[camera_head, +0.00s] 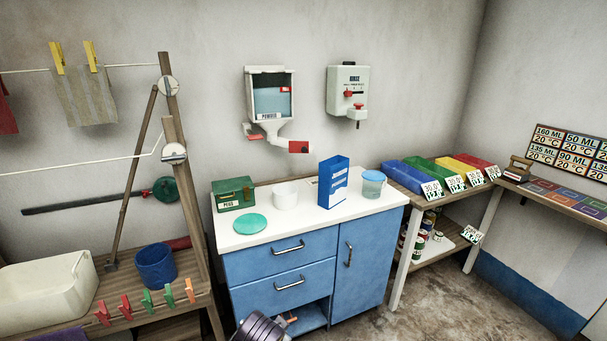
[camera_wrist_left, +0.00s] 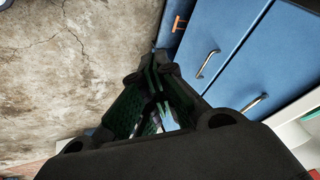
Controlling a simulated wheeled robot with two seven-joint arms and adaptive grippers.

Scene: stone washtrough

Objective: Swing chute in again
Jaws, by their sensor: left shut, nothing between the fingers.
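A white powder dispenser (camera_head: 271,122) with a clear window hangs on the back wall above the counter. Its funnel narrows to a short white chute (camera_head: 281,143) that angles out to the right and ends in a red piece (camera_head: 299,147). A small red-marked lever (camera_head: 253,135) sticks out at the funnel's left. In the left wrist view my left gripper (camera_wrist_left: 158,68) is shut and empty, low in front of the blue cabinet. In the head view only a dark grey part of my arm shows at the bottom edge. My right gripper is not in view.
A rinse dispenser (camera_head: 348,92) hangs right of the powder one. A wooden rack (camera_head: 180,190) stands left.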

